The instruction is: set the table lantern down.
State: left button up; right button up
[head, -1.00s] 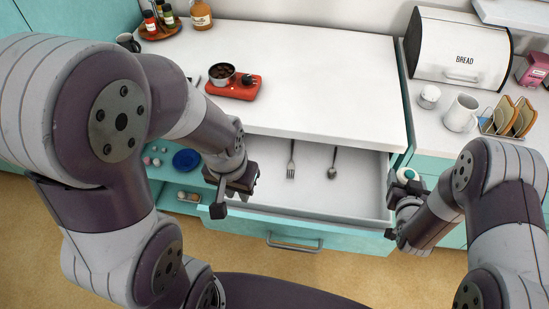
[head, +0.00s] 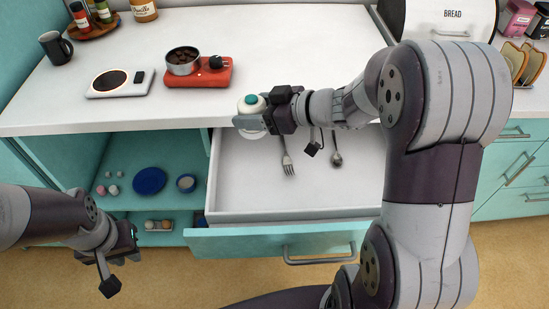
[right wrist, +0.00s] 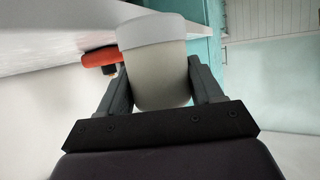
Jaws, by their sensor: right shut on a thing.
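The table lantern (head: 250,104) is a small pale body with a white rim and a green top. My right gripper (head: 262,121) is shut on it and holds it over the front edge of the counter, above the left part of the open drawer. In the right wrist view the lantern (right wrist: 155,75) sits between the two fingers. Whether its base touches anything is hard to tell. My left gripper (head: 133,240) is low at the left, in front of the open shelves and away from the lantern. Its fingers are too hidden to read.
The counter (head: 310,45) has free room in the middle. The open drawer (head: 290,211) holds a fork (head: 287,160) and a spoon (head: 336,150).

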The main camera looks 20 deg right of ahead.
jog(key=f+b, duration=0.1)
jog(key=f, duration=0.3)
jog(key=f+b, duration=0.2)
jog(key=f, duration=0.3)
jog(key=f+b, duration=0.1)
jog(key=f, duration=0.4)
jog(key=shift+s+d+f+b, duration=0.2)
jog(key=shift+d+f+b, duration=0.05)
jog(key=shift+b, duration=0.15)
jog(key=shift+w+f, duration=0.1)
jog(key=shift+f, duration=0.3)
jog(key=o, duration=1.2)
jog(key=shift+f, duration=0.15)
jog(key=shift+o, duration=0.2)
